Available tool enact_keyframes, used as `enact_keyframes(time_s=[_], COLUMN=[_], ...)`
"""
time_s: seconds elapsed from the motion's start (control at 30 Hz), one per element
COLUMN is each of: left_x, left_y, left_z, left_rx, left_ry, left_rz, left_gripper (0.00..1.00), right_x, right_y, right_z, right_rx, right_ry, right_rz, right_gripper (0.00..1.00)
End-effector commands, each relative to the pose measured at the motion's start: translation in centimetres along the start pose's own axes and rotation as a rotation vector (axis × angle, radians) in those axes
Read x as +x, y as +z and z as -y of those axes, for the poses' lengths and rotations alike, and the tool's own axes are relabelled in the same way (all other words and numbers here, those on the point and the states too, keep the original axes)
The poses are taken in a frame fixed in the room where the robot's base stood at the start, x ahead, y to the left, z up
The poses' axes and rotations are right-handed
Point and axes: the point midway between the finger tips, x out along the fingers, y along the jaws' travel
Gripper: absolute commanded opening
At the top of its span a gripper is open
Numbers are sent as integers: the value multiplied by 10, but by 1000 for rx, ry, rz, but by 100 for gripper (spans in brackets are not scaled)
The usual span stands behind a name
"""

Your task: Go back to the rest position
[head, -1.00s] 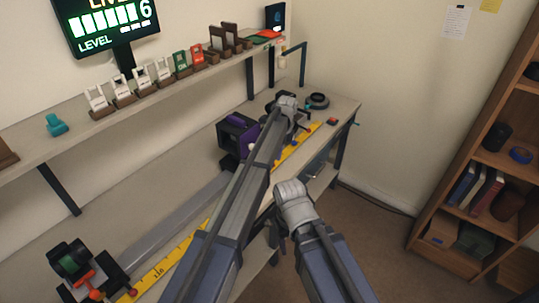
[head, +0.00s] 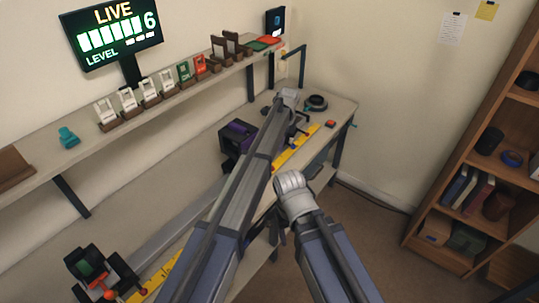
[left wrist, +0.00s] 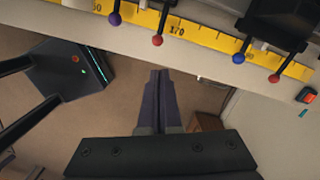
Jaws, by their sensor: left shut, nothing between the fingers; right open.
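In the head view my left arm reaches up over the bench (head: 345,108). Its left gripper (head: 297,132) is at the bench's far end, partly hidden by the arm. In the left wrist view the left gripper (left wrist: 160,74) is shut with its two fingers together and empty, its tips apart from the bench's front edge. My right arm is bent lower in the head view, in front of the bench. The right gripper (head: 273,236) shows only as dark parts between the two arms, mostly hidden. It is open, with nothing seen in it.
A yellow ruler strip (head: 295,153) runs along the bench. A purple-and-black device (head: 236,140) and a dark ring (head: 316,102) stand on it. Small knobs (left wrist: 157,40) overhang near the left gripper. A wooden bookcase (head: 460,195) stands right; floor between is open.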

Motion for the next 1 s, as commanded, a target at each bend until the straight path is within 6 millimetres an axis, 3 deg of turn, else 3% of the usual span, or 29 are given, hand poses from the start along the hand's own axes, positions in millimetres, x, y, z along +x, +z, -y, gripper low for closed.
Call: enact_keyframes(time_s=[0.5,0.6,0.67,0.77,0.9,1.0], left_x=[-3,-2,-1,1,5,6], left_y=[0,5,14,36,70,85], left_z=[0,-10,-28,-79,-169,-221], left_rx=[-1,-35,-103,-317,-737,-1007], left_ry=[0,0,-2,-5,-7,-4], left_rz=[0,-2,-5,-18,-44,-63], left_gripper=[0,0,0,0,0,0], right_x=[-3,-3,-3,-3,-3,-3], right_y=[0,0,0,0,0,0], right_z=[0,0,0,0,0,0], right_rx=[0,0,0,0,0,0], right_ry=[0,0,0,0,0,0], right_rz=[0,0,0,0,0,0], right_gripper=[64,64,64,64,64,64])
